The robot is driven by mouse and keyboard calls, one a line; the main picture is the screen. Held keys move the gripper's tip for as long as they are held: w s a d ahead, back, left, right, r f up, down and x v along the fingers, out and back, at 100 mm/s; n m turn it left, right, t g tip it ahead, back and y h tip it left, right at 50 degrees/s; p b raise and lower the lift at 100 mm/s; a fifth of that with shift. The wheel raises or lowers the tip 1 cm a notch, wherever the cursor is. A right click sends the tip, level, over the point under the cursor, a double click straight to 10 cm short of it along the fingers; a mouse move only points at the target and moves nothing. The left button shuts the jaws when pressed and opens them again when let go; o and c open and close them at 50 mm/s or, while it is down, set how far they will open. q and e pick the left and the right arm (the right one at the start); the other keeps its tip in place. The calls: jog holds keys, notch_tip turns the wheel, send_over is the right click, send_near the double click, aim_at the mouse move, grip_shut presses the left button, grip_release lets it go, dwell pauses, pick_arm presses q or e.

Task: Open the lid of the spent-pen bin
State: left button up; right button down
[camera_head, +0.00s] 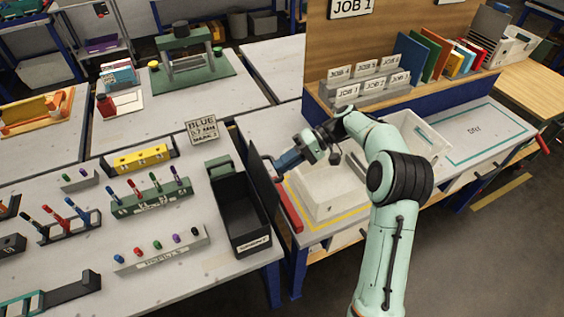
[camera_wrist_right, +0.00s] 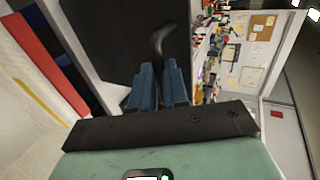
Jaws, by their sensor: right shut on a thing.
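The spent-pen bin (camera_head: 237,219) is a dark open-topped box with a label on its front, near the right edge of the left worktable. Its dark lid (camera_head: 264,184) stands raised, roughly upright, along the bin's right side. The bin's inside shows and looks empty. My right gripper (camera_head: 280,166) is at the lid's far right side, with blue fingers. In the right wrist view the fingers (camera_wrist_right: 158,80) are shut on a curved black handle (camera_wrist_right: 163,42), with the dark lid panel (camera_wrist_right: 110,35) beside it. My left gripper is not in view.
A red bar (camera_head: 289,207) lies right of the lid. A pale tray (camera_head: 325,190) sits beyond it, under my right arm.

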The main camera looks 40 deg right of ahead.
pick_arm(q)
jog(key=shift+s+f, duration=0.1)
pick_arm(e)
jog(key=shift+s+a+f, duration=0.1)
jog(key=shift+s+f, duration=0.05)
jog(key=shift+f, duration=0.45)
jog(key=c, duration=1.5)
grip_release()
jog(key=o, duration=0.4)
jog(key=shift+a, duration=0.1)
jog(key=shift+w+r, duration=0.1)
jog(key=shift+w, duration=0.1)
jog(key=shift+r, duration=0.1)
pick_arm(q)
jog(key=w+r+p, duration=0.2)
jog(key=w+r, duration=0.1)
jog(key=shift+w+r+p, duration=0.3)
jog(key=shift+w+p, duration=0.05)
pick_arm(e)
jog(key=v, duration=1.3)
